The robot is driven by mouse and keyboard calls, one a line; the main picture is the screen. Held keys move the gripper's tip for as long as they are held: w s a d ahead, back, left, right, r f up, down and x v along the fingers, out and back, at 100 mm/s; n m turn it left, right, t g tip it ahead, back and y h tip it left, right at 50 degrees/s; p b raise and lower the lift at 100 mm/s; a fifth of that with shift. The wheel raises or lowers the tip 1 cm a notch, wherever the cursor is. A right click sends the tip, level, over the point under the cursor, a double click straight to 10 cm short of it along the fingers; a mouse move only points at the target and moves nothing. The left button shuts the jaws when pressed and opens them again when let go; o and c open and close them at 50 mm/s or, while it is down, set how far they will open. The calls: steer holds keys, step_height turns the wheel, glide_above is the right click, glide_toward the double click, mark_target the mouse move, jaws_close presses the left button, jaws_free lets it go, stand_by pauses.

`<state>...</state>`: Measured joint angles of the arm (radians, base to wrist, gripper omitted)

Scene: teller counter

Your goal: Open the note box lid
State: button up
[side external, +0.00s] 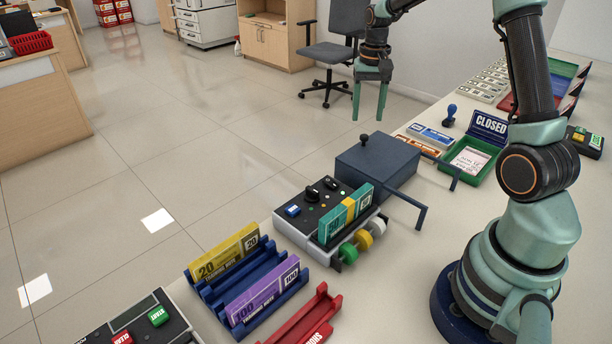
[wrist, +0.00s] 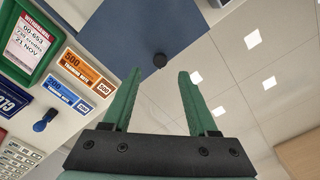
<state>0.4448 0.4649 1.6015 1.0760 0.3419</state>
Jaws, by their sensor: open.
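The note box (side external: 375,165) is dark blue, with a flat lid that looks shut and a small black knob (side external: 364,140) on top. Two dark bent handles or arms stick out from its right side. My gripper (side external: 370,106) is open and empty, above the box near the knob and apart from it. In the wrist view my gripper's two green fingers (wrist: 157,78) are spread. The knob (wrist: 159,60) shows just beyond the fingertips, roughly between them, on the blue lid (wrist: 140,32). The inside of the box is hidden.
A note-counting machine (side external: 325,215) with teal notes stands left of the box. A green tray (side external: 470,160) with a slip, a "CLOSED" sign (side external: 488,126) and a blue stamp (side external: 450,115) are to the right. Orange and blue note bundles lie behind the box.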

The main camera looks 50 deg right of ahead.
mark_target(365, 135)
step_height(365, 135, down, 6)
steer(key=shift+r, duration=0.1)
steer(key=shift+c, duration=0.3)
jaws_close()
steer(key=shift+r, duration=0.1)
stand_by(1.2)
